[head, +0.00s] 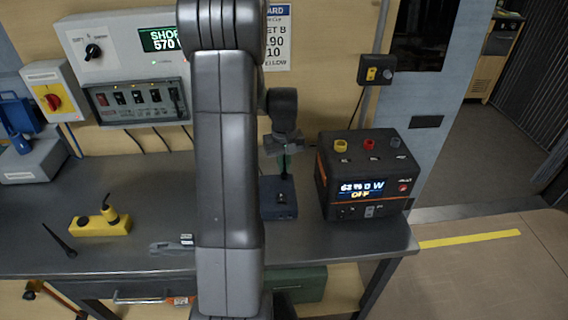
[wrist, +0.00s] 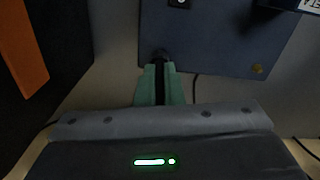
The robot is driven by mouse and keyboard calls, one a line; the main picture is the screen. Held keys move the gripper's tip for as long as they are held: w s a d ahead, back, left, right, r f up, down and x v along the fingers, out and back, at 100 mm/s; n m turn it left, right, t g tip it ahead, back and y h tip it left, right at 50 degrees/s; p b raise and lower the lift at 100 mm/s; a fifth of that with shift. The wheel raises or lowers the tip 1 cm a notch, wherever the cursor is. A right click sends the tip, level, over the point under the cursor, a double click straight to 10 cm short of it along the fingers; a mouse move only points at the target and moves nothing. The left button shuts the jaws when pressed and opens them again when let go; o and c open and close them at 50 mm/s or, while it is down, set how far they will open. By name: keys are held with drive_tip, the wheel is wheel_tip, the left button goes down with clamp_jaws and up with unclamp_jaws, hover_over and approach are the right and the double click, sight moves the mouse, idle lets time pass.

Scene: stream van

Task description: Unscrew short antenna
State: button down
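The short antenna (head: 284,174) is a thin black rod standing upright on a dark blue box (head: 279,209) on the bench. My gripper (head: 284,158) is right above this box, pointing down at the antenna. In the wrist view, the green finger pads of my gripper (wrist: 160,86) are on both sides of the black antenna (wrist: 160,82), with no clear gap. The antenna's foot meets the blue box (wrist: 215,45). My arm hides part of the bench in the head view.
A black power unit (head: 362,205) with an orange edge and lit display stands close right of the blue box. A yellow block (head: 100,226) with a black stub and a slim black rod (head: 58,234) lie left. The bench (head: 130,180) between is mostly clear.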

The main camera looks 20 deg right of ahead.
drive_tip(key=n, duration=0.4)
drive_tip(key=shift+n, duration=0.3)
drive_tip(key=shift+r+p, duration=0.75)
drive_tip(key=shift+r, duration=0.35)
idle(0.5)
drive_tip(key=shift+r+p, duration=1)
drive_tip(key=shift+r, duration=0.5)
drive_tip(key=shift+f, duration=0.1)
